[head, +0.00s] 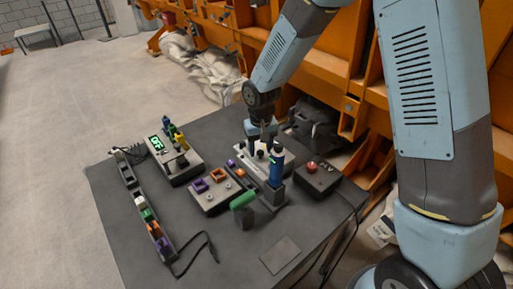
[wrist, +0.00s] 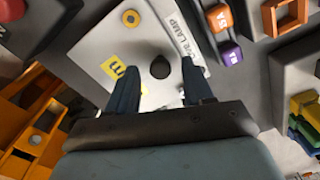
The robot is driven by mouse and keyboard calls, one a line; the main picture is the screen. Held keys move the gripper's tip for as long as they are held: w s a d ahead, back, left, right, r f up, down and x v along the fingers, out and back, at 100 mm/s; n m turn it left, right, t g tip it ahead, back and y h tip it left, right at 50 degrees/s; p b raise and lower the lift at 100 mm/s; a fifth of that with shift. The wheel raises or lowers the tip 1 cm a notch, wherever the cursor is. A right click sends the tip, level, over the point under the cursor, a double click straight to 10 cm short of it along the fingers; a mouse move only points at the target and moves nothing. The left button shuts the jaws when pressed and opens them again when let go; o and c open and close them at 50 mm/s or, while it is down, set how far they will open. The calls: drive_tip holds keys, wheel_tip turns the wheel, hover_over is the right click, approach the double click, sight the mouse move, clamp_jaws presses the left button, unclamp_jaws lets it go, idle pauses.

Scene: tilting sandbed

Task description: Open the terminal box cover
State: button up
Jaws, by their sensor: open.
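A light grey plate with a black knob, which looks like the terminal box cover (wrist: 100,68), lies under my gripper (wrist: 160,74) in the wrist view. It bears yellow marks and a white label strip. The black knob (wrist: 160,67) shows between my two open fingers; I cannot tell whether they touch it. In the head view the same plate (head: 245,156) is on the dark table, and my gripper (head: 262,137) points down over it. The fingertips are partly hidden there by the knobs and a blue-handled tool.
The blue-handled tool (head: 277,166) stands upright just in front of the plate. A box with a red button (head: 312,168) is at right, a box with purple and orange frames (head: 213,188) at left. A green-handled item (head: 243,200) is nearer.

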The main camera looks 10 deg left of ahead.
drive_tip(key=shift+f, duration=0.2)
drive_tip(key=shift+c, duration=0.4)
clamp_jaws()
drive_tip(key=shift+a+r, duration=0.1)
drive_tip(key=shift+a, duration=0.45)
drive_tip(key=shift+d, duration=0.25)
